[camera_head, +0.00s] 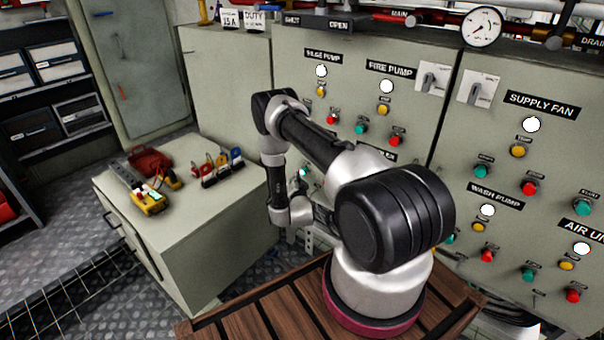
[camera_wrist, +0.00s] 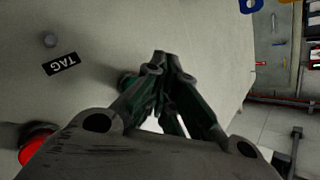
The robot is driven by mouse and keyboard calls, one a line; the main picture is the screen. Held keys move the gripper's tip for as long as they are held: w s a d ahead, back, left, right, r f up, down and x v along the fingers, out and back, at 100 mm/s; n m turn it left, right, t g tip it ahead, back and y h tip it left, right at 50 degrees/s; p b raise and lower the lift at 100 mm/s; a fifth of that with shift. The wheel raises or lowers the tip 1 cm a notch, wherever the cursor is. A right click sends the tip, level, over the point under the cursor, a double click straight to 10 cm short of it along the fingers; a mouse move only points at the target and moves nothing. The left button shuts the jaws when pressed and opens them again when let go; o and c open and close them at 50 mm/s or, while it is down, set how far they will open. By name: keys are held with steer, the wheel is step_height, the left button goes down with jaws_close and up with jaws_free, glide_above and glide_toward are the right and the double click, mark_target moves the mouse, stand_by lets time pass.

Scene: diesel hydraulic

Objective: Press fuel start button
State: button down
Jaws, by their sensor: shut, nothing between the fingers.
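In the wrist view my gripper (camera_wrist: 167,62) is shut and empty, with its fingertips close to a grey panel face. A green button (camera_wrist: 127,82) shows just left of the fingers, partly hidden by them. A red button (camera_wrist: 38,145) is at the lower left. I see no readable fuel label, so I cannot confirm which button is fuel start. Whether the fingertips touch the panel cannot be told.
The grey control cabinet (camera_head: 420,112) carries the pump and fan buttons, including the fire pump label (camera_head: 391,70). A low cabinet (camera_head: 187,222) at left holds a yellow meter (camera_head: 150,201) and padlocks. Floor at left is open.

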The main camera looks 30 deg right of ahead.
steer(key=shift+s+a, duration=0.3)
steer(key=shift+a, duration=0.5)
steer(key=shift+s+a, duration=0.3)
steer(key=shift+a, duration=0.45)
steer(key=shift+s+a, duration=0.3)
steer(key=shift+a, duration=0.5)
